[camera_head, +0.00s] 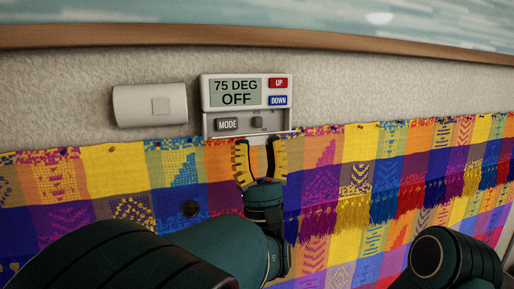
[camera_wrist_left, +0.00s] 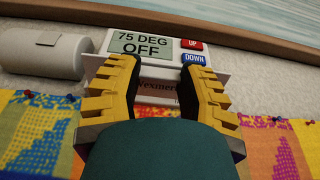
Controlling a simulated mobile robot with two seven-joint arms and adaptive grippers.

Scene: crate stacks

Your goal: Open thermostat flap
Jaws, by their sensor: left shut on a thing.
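The white thermostat (camera_head: 205,95) is on the wall, its display reading 75 DEG OFF. Its lower compartment is uncovered in the head view, with the MODE button (camera_head: 228,125) showing. The flap (camera_head: 250,136) is seen nearly edge-on as a thin pale strip below the compartment, so it is folded down. In the wrist view the flap (camera_wrist_left: 156,86) shows a printed face between the fingers. My left gripper (camera_head: 256,142) has its yellow-padded fingers spread to either side of the flap and is shut on it; the exact contact is hard to see. My right gripper is not in view.
A white wall box (camera_head: 130,105) is left of the thermostat. A colourful patterned cloth (camera_head: 345,185) is pinned along the wall below. A wooden rail (camera_head: 380,46) runs above. Part of my other arm (camera_head: 455,260) shows at lower right.

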